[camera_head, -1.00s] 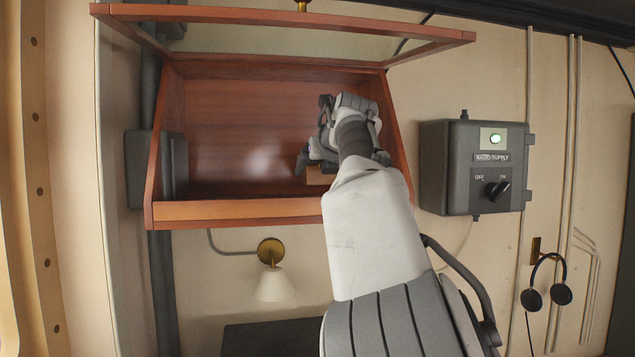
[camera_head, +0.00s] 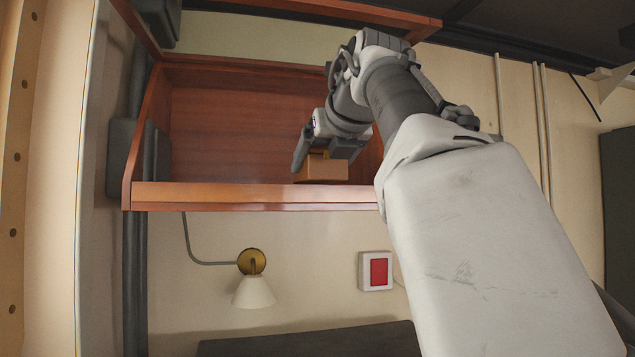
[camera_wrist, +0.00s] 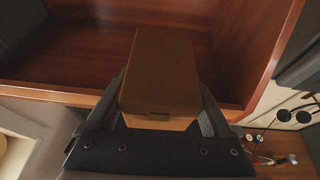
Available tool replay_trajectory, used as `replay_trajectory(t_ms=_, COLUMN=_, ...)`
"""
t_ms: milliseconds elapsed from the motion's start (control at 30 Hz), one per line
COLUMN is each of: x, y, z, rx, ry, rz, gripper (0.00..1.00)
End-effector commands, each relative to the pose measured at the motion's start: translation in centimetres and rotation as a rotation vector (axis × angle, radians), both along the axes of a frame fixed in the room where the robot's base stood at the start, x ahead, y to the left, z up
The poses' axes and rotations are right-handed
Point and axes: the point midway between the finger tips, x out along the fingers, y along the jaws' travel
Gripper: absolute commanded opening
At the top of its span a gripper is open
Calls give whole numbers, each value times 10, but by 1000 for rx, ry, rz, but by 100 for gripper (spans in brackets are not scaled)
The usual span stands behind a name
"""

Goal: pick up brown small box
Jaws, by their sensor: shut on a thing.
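The small brown box (camera_head: 322,168) is inside the wooden wall cabinet (camera_head: 230,195), near its right side and just behind the front lip. My gripper (camera_head: 325,152) reaches into the cabinet from the right and is shut on the box. In the wrist view the box (camera_wrist: 160,75) fills the space between the two fingers (camera_wrist: 160,112), with a finger along each side. The fingers partly hide the box in the head view. I cannot tell whether the box touches the cabinet floor.
The cabinet's raised front lip and open door frame (camera_head: 370,12) are close to my arm. A dark item (camera_head: 158,150) stands at the cabinet's left. Below are a wall lamp (camera_head: 253,288) and a red-and-white wall box (camera_head: 377,271). The cabinet's middle is clear.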

Motion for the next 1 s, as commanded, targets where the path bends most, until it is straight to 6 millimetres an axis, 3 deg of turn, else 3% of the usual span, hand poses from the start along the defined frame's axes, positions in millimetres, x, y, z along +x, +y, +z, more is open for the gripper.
replay_trajectory(t_ms=367, x=-54, y=-18, z=-4, rx=3, ry=-6, rz=0, gripper=16)
replay_trajectory(t_ms=800, x=-134, y=-45, z=-2, rx=1, ry=-5, rz=-2, gripper=16)
replay_trajectory(t_ms=1000, x=-153, y=-51, z=0, rx=1, ry=-3, rz=-2, gripper=16)
